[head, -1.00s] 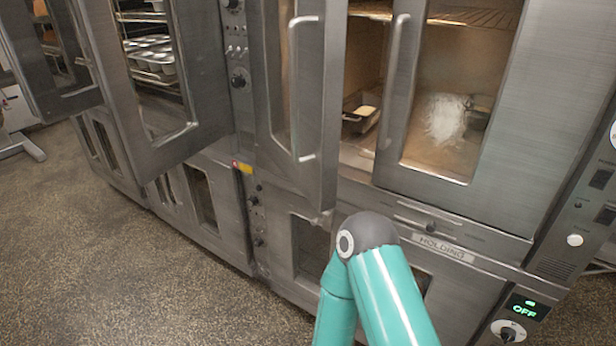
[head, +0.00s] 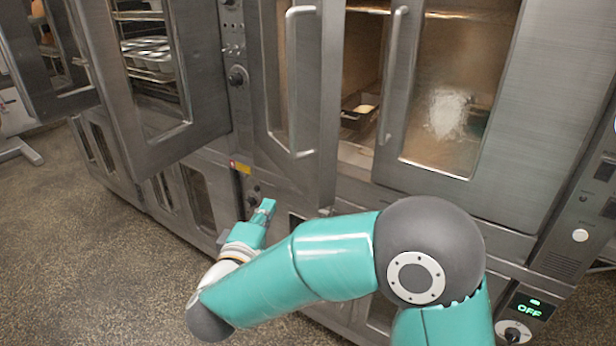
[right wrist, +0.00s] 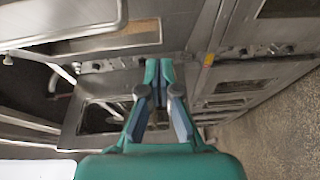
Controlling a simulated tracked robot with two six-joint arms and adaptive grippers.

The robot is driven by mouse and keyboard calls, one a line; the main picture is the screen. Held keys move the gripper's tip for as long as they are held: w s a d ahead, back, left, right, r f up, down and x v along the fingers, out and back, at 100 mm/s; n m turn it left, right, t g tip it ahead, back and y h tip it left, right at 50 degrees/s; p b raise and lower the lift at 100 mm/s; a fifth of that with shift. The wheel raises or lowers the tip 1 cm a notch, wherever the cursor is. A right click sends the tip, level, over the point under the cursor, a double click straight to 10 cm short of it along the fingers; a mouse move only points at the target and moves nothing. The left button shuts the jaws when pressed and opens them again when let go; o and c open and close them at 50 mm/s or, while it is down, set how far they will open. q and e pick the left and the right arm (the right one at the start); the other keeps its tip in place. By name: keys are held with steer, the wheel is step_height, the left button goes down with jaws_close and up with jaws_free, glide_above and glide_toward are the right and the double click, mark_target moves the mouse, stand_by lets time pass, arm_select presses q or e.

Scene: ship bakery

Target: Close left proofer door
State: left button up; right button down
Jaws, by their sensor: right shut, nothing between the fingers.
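The right cabinet's left door (head: 325,110) stands ajar, swung out toward me, with a long vertical handle (head: 290,85). No label naming the proofer is readable now. My right gripper (head: 265,207) is shut and empty, low in front of the cabinets, below and left of this door's lower edge. In the right wrist view my right gripper (right wrist: 158,68) points at the steel fronts, its fingers together. I cannot tell whether it touches anything. My left gripper is out of view.
The right door (head: 450,165) of the right cabinet shows a handle and window; a dark pan (head: 358,120) sits inside. The left cabinet's doors (head: 150,155) (head: 65,100) stand open, with trays (head: 148,60) inside. Speckled floor (head: 90,240) is clear at lower left.

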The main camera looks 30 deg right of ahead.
steer(key=r, duration=0.1)
steer(key=p, duration=0.2)
glide_toward(309, 165)
steer(key=shift+g+h, duration=0.3)
steer(key=shift+h, duration=0.1)
steer(key=w+d, duration=0.2)
steer(key=w, duration=0.1)
steer(key=w+d, duration=0.1)
steer(key=shift+w, duration=0.3)
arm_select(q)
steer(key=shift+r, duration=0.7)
arm_select(e)
steer(key=shift+d+f, duration=0.1)
steer(key=shift+d, duration=0.5)
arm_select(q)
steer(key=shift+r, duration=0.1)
